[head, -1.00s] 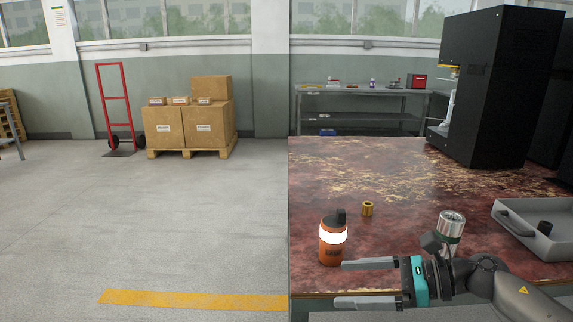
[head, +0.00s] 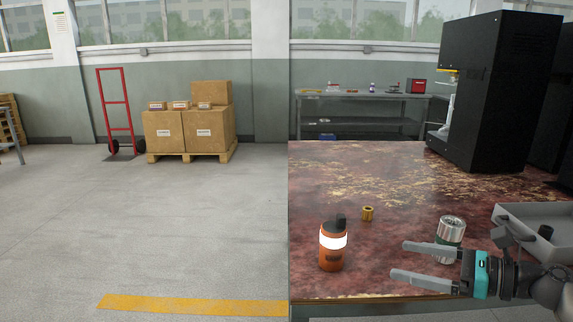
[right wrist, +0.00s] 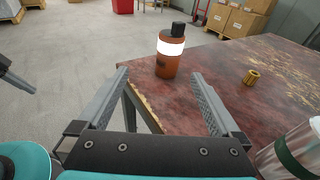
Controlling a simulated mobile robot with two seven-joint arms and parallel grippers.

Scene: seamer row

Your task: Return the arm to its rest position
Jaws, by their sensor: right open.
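My right gripper (head: 399,260) is open and empty. It hovers over the front edge of the table, its fingers pointing left, and its arm comes in from the right. In the right wrist view its two fingers stand wide apart with nothing between them. The orange bottle (head: 333,256) with a black cap and white band stands upright, left of the fingertips and apart from them. It also shows beyond the fingers in the right wrist view (right wrist: 168,67). My left gripper does not show in the head view.
A silver and green canister (head: 450,231) stands just behind the right gripper. A small brass part (head: 368,214) lies behind the bottle. A grey tray (head: 559,216) is at the right. A tall black machine (head: 497,100) stands on the reddish table (head: 340,175). Open floor lies left.

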